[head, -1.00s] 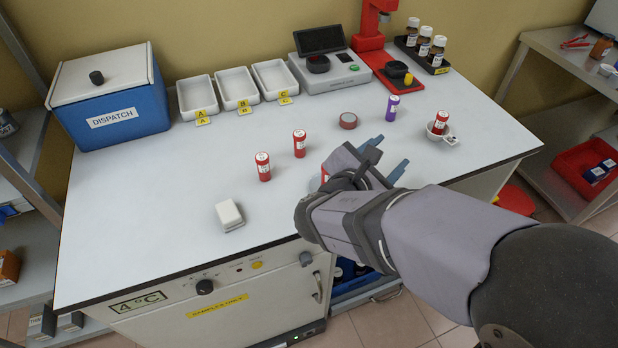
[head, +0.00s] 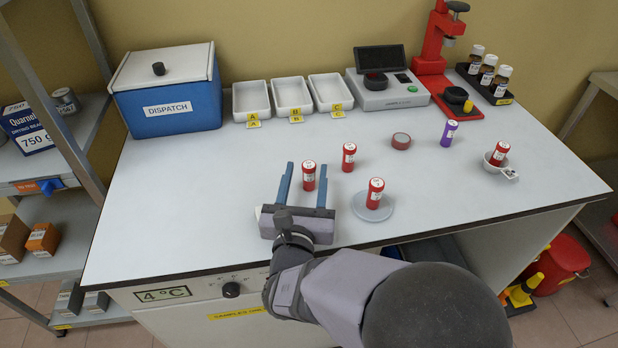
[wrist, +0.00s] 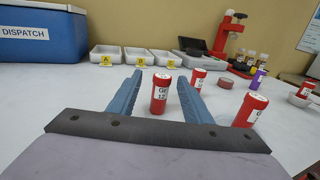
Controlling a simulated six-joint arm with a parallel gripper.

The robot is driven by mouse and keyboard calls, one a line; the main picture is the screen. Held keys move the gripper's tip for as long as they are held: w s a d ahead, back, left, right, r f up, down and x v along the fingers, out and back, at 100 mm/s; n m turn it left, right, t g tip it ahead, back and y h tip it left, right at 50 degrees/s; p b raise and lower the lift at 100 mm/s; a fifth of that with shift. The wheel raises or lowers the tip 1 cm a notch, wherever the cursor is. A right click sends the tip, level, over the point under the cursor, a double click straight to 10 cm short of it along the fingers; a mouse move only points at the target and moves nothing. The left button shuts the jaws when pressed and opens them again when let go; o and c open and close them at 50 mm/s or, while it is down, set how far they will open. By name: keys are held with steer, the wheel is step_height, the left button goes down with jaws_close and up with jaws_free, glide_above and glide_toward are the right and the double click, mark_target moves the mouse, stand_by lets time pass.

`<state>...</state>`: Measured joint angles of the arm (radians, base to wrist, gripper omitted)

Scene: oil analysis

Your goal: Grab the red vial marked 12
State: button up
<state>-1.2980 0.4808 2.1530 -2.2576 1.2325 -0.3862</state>
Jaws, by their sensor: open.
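A red vial with a white label and cap (head: 309,178) stands upright on the bench. In the wrist view its label reads 12 below other letters, and the vial (wrist: 159,98) stands between my fingers. My gripper (head: 306,167) is open and low over the bench, with one blue finger on each side of this vial. In the wrist view the vial is nearer the right finger of my gripper (wrist: 160,74), and I cannot tell whether they touch. Other red vials stand behind it (head: 349,157), on a round grey dish (head: 375,194) and in a small white holder (head: 499,154).
White trays (head: 251,100), a blue dispatch box (head: 168,108) and a grey instrument (head: 391,96) line the back. The bench left of my gripper is clear.

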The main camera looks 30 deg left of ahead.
steer(key=shift+r+p+x, duration=0.1)
steer(key=shift+p+x, duration=0.35)
steer(key=shift+x, duration=1.3)
steer(key=shift+r+p+x, duration=0.15)
steer(key=shift+p+x, duration=0.3)
steer(key=shift+x, duration=1.35)
steer(key=shift+d, duration=0.15)
steer(key=c, duration=1.1)
